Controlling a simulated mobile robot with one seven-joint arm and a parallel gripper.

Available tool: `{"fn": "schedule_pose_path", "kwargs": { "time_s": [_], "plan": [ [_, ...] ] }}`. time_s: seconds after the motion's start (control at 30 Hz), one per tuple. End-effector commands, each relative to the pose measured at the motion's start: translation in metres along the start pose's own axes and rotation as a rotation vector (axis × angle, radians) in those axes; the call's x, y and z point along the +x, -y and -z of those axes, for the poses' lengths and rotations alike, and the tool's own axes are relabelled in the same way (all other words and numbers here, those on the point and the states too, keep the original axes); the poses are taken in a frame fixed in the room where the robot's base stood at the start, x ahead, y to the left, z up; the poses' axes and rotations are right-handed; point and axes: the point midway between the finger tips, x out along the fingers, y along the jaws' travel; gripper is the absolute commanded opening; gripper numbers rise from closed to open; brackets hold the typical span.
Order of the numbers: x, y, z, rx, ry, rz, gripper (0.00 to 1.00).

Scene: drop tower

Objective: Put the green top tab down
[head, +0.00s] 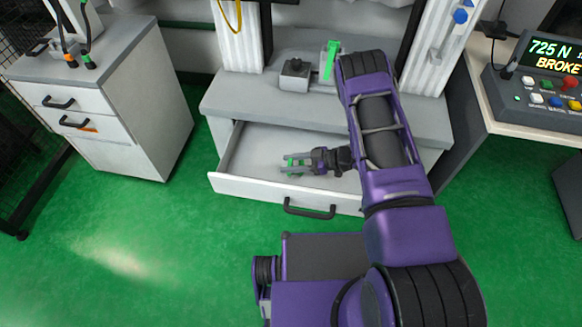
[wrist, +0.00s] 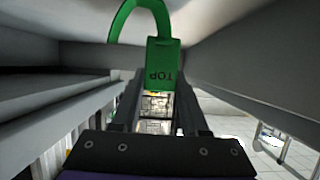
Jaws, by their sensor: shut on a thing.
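The green top tab (wrist: 163,62) carries the word TOP and has a hooked loop at one end. My gripper (wrist: 160,88) is shut on it, with the tab between the two fingertips. In the head view my gripper (head: 290,163) is over the inside of the open drawer (head: 245,186), with bits of the green tab (head: 293,161) showing between the fingers. I cannot tell whether the tab touches the drawer floor. Most of the tab is hidden by the fingers in the head view.
A grey bench top (head: 240,103) lies above the drawer, bearing a grey block (head: 294,75) and an upright green piece (head: 331,60). A white cabinet (head: 110,100) stands at left and a control console (head: 540,80) at right. The drawer has free room left of my gripper.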

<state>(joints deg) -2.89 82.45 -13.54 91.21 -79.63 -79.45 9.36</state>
Motion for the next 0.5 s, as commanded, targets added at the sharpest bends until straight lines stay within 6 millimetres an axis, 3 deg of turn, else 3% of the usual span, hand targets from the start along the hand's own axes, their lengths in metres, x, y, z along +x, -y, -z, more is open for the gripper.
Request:
{"fn": "schedule_pose_path", "kwargs": {
  "time_s": [0.1, 0.47, 0.5],
  "plan": [
    [0.0067, 0.0007, -0.0168, 0.001, 0.001, 0.001, 0.0],
    [0.0079, 0.0001, -0.0192, 0.0, 0.0, 0.0, 0.0],
    [0.008, -0.0001, -0.0187, 0.0, 0.0, 0.0, 0.49]
  ]
}}
